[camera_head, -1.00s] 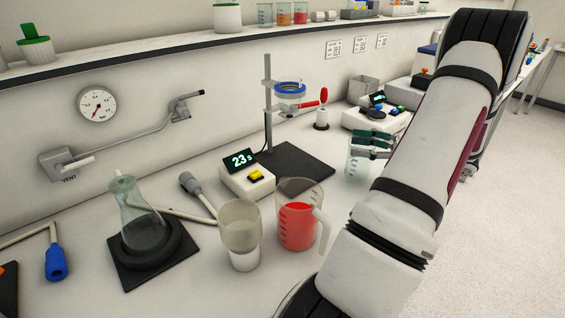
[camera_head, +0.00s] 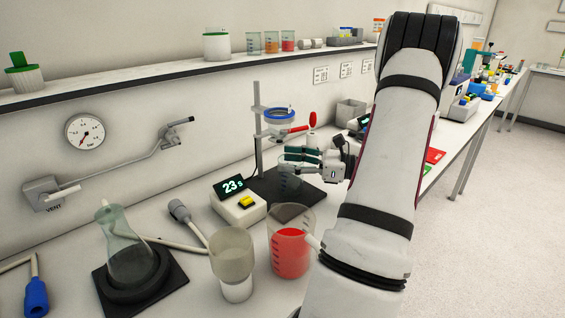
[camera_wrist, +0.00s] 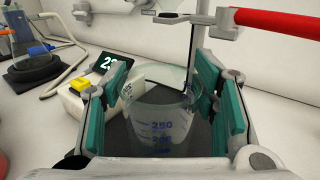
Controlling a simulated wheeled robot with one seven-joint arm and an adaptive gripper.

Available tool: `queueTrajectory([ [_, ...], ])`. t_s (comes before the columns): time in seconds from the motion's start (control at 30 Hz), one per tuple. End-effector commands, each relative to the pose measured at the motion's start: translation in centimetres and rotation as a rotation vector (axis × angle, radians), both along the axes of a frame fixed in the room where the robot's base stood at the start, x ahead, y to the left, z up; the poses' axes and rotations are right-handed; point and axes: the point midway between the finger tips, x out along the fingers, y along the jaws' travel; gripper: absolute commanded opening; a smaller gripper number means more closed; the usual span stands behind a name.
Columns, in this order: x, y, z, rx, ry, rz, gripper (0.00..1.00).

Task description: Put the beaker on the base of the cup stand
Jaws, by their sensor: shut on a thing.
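My gripper (camera_head: 298,158) is shut on the clear beaker (camera_wrist: 158,125), with a green pad on each side of it in the wrist view. The beaker is upright and looks empty. In the head view it shows partly below my fingers (camera_head: 289,184). The cup stand has a dark flat base (camera_head: 262,187), a grey post (camera_head: 258,140) and a blue-rimmed ring (camera_head: 279,117). The beaker is over or on the base, below the ring; I cannot tell whether its bottom touches.
A red-handled clamp (camera_wrist: 275,22) crosses above the beaker in the wrist view. A timer reading 23 (camera_head: 238,203) stands left of the base. A jug of red liquid (camera_head: 290,250) and a clear cup (camera_head: 233,262) stand in front. A flask (camera_head: 128,250) is at left.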

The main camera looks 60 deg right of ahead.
Motion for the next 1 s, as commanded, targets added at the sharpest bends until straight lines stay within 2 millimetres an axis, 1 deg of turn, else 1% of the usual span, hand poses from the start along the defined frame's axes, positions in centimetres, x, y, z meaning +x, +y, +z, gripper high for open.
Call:
queueTrajectory([
  [0.03,0.9,0.4,0.0,-0.001,-0.001,0.002,0.20],
  [0.13,2.3,0.9,0.0,0.001,0.000,0.002,0.20],
  [0.2,2.2,0.8,-0.6,0.003,0.001,-0.002,0.20],
  [0.43,2.2,0.8,-0.6,0.000,0.000,0.000,0.20],
  [0.57,2.1,0.8,-0.9,0.001,0.000,0.000,0.20],
  [0.6,2.1,0.8,-0.9,0.000,0.000,0.000,0.58],
  [0.67,2.1,0.8,-0.9,0.000,0.000,-0.001,0.72],
  [0.7,2.1,0.8,-0.9,0.000,0.000,-0.001,0.74],
  [1.0,2.1,0.8,-0.8,0.000,0.000,-0.001,0.74],
])
